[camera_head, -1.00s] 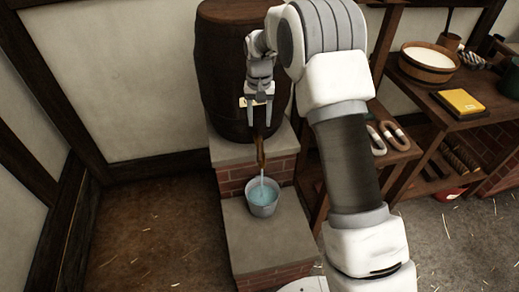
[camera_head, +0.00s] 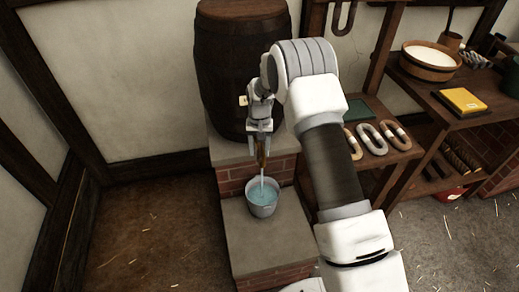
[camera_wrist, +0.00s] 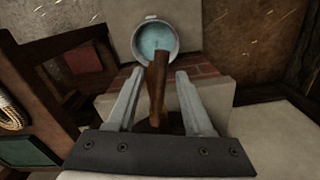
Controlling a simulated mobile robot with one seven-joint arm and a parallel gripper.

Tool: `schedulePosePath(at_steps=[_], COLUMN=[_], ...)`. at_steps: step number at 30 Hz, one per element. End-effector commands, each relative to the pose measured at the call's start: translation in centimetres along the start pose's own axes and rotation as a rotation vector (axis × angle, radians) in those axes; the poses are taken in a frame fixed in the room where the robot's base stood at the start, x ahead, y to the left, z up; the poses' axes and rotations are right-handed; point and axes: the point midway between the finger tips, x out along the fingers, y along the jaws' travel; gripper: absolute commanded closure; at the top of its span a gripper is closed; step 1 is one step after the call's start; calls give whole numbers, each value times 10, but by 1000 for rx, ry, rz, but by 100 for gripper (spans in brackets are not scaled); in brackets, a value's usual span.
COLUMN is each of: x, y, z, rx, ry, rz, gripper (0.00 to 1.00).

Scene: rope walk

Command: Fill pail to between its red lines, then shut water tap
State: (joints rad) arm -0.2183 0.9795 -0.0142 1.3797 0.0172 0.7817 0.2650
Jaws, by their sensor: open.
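The pail (camera_head: 263,197) stands upright on the low stone step, with blue water in it. A thin stream runs down into it from the wooden tap (camera_head: 262,150) at the foot of the dark barrel (camera_head: 238,70). The red lines cannot be made out. My gripper (camera_head: 262,157) is at the tap, its fingers pointing down. In the wrist view my gripper (camera_wrist: 150,100) is open, with the brown wooden tap (camera_wrist: 158,90) between its fingers and a gap on each side. The pail (camera_wrist: 155,40) shows beyond the tap there.
The stone step (camera_head: 265,240) rises on brick in front of the barrel. To the right, a wooden shelf (camera_head: 400,155) bears several looped pieces; a bench behind holds a wooden tub (camera_head: 430,60) and a yellow block (camera_head: 462,101). The floor at left is clear.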

Motion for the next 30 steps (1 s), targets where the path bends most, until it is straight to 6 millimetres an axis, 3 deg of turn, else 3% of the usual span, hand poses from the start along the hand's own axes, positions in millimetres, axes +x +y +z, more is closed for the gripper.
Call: schedulePosePath(at_steps=[3,12,30], x=[0,0,-1], y=[0,0,0], z=[0,0,0], rx=[0,0,0], ry=[0,0,0], rz=[0,0,0], gripper=[49,100,100])
